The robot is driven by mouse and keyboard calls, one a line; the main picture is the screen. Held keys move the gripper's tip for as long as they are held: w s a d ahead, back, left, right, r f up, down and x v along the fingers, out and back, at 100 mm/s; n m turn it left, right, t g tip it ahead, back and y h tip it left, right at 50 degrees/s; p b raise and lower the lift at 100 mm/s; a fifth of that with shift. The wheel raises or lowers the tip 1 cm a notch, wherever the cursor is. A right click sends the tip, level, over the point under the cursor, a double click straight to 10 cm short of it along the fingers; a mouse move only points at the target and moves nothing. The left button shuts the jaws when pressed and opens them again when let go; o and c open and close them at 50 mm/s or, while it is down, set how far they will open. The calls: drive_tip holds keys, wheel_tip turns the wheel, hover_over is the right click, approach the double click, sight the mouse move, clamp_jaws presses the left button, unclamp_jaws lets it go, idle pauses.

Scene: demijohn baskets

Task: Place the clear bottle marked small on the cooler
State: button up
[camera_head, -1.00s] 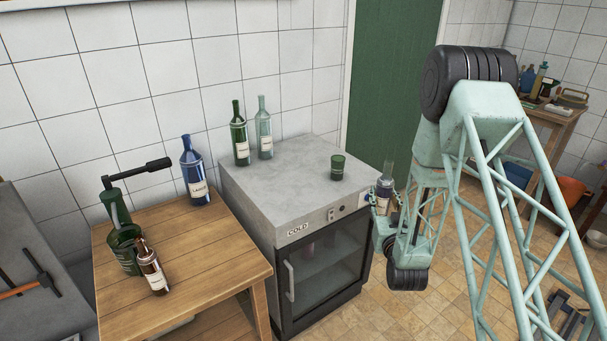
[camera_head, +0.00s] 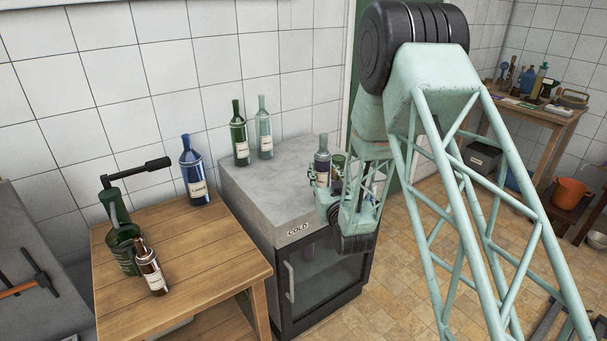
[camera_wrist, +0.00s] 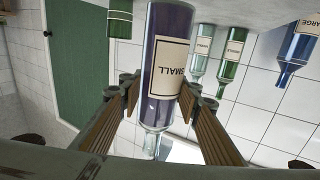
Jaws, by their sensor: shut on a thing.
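The bottle marked SMALL (camera_head: 322,157) has a clear neck, dark purple contents and a cream label. My gripper (camera_head: 328,192) is shut on it. In the wrist view the bottle (camera_wrist: 168,50) appears inverted between the two ribbed fingers of my gripper (camera_wrist: 160,92). The cooler (camera_head: 270,190) is a grey-topped cabinet with a COLD label and a glass door. In the head view the bottle overlaps the right part of the cooler top; I cannot tell whether its base touches. My gripper and arm hide the cooler's front right corner.
A green bottle (camera_head: 239,140) and a pale clear bottle (camera_head: 264,135) stand at the cooler's back left. A green cup (camera_head: 339,160) is just right of the held bottle. The wooden table (camera_head: 215,240) at left holds blue and brown bottles. The cooler's middle top is clear.

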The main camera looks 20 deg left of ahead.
drive_tip(key=a, duration=0.2)
drive_tip(key=s+a+r, duration=0.1)
drive_tip(key=shift+r+y, duration=0.1)
drive_tip(key=shift+y, duration=0.2)
drive_tip(key=shift+w, duration=0.1)
drive_tip(key=w+a+b, duration=0.1)
drive_tip(key=w+a, duration=0.1)
drive_tip(key=w, duration=0.5)
drive_tip(key=w+a+f, duration=0.1)
drive_tip(key=w+a, duration=0.2)
drive_tip(key=w, duration=0.5)
drive_tip(key=shift+f+b, duration=0.25)
drive_tip(key=shift+b, duration=0.15)
drive_tip(key=shift+a+f, duration=0.1)
drive_tip(key=shift+f+b, duration=0.45)
drive_tip(key=shift+f, duration=1.2)
drive_tip(key=shift+f, duration=0.15)
drive_tip(key=o, duration=1.2)
drive_tip(key=shift+s, duration=0.1)
